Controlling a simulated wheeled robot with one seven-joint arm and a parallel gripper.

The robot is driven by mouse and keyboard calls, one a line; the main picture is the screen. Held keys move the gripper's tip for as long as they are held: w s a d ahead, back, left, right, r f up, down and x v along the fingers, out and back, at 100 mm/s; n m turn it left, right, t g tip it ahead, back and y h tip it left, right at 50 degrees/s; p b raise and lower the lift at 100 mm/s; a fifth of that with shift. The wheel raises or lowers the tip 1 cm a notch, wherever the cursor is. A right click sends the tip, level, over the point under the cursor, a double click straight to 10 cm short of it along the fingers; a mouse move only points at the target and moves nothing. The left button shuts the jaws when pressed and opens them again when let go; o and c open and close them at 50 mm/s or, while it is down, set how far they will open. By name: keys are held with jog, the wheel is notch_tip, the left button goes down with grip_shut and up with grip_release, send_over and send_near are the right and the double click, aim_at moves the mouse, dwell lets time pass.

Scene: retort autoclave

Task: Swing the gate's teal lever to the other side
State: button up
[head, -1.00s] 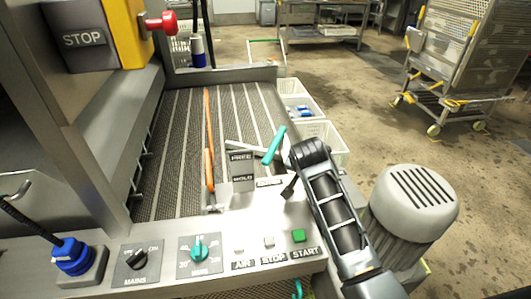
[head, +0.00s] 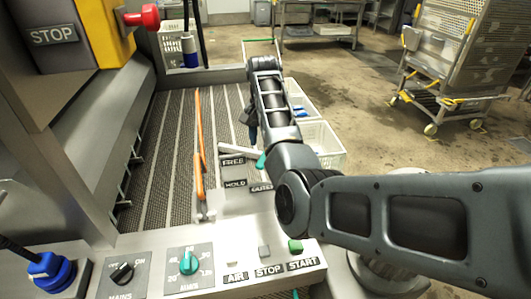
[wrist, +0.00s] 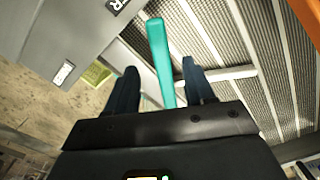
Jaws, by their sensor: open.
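The teal lever (head: 261,161) sits at the right side of the mesh conveyor, by the FREE and HOLD plates (head: 234,172); my arm hides much of it in the head view. In the wrist view the teal lever (wrist: 160,62) stands between the two dark fingers of my gripper (wrist: 159,70). The fingers are open, with a visible gap on each side of the lever. In the head view my gripper (head: 252,130) points down behind my forearm, just above the lever. A pale metal bar (head: 238,149), seemingly part of the gate, lies beside it.
An orange rod (head: 199,150) lies along the conveyor bed (head: 165,135). The front panel carries a green START button (head: 295,246), a teal knob (head: 188,262) and a black MAINS knob (head: 122,273). White crates (head: 320,143) stand beyond the conveyor's right edge.

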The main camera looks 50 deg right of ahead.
notch_tip(320, 180, down, 6)
jog(key=shift+r, duration=0.1)
jog(key=shift+c, duration=0.2)
grip_shut()
dwell(0.4)
